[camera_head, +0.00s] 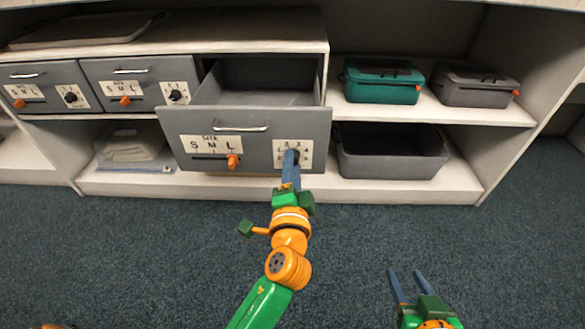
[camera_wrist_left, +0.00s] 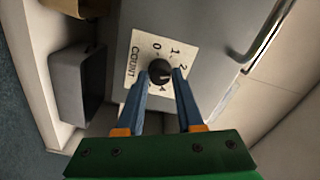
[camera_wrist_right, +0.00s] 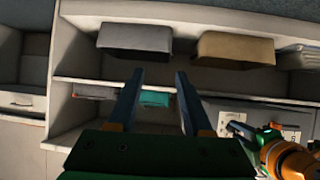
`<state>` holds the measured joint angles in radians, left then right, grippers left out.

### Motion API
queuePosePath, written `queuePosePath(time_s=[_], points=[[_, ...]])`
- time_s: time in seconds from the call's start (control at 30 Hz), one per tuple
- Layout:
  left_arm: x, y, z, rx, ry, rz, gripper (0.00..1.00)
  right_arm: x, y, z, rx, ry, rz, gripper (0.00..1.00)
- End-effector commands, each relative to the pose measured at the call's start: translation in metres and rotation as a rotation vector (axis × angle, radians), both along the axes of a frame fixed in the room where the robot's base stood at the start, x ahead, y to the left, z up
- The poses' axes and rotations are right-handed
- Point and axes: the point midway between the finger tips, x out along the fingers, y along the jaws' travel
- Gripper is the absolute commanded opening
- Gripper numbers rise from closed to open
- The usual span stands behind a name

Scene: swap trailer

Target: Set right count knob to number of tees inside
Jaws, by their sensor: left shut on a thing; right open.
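The right drawer (camera_head: 190,125) is pulled out, with a SIZE slider (camera_head: 232,161) at L on its front. The visible part of its inside looks bare; the front panel hides the near part. My left gripper (camera_head: 291,155) is shut on the black count knob (camera_wrist_left: 160,70), one finger on each side. In the left wrist view the dial plate (camera_wrist_left: 135,68) shows 0, 1, 2 and 4; the fingers cover part of it, and I cannot tell where the knob points. My right gripper (camera_head: 406,275) is open and empty above the carpet.
Two shut drawers (camera_head: 45,85) (camera_head: 140,83) with their own sliders and knobs are to the left. A teal case (camera_head: 383,82) and a grey case (camera_head: 474,86) sit on the right shelf, above an open grey bin (camera_head: 390,165). The carpet in front is clear.

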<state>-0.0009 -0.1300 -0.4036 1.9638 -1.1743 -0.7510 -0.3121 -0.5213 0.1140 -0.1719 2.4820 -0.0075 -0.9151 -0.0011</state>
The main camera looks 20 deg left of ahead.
Motion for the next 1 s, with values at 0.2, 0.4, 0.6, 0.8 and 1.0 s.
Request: queuePosePath(time_s=[0.2, 0.4, 0.6, 0.8, 1.0], points=[[0.0, -0.0003, -0.0003, -0.028, -0.007, -0.001, 0.0, 0.0051, 0.0021, 0.0076, 0.009, -0.047, 0.004, 0.5], [0.0, -0.0004, -0.0001, -0.031, -0.008, -0.001, 0.0, 0.0057, 0.0024, 0.0087, 0.01, -0.052, 0.004, 0.5], [0.0, -0.0003, -0.0001, -0.03, -0.008, -0.001, 0.44, 0.0055, 0.0024, 0.0085, 0.01, -0.051, 0.004, 0.5], [0.0001, -0.0002, 0.0, -0.03, -0.009, 0.0, 0.66, 0.0054, 0.0026, 0.0082, 0.011, -0.05, 0.004, 0.5], [-0.0032, -0.0012, -0.0002, -0.029, -0.007, 0.0, 0.66, 0.0051, 0.0026, 0.0083, 0.011, -0.048, 0.004, 0.5]])
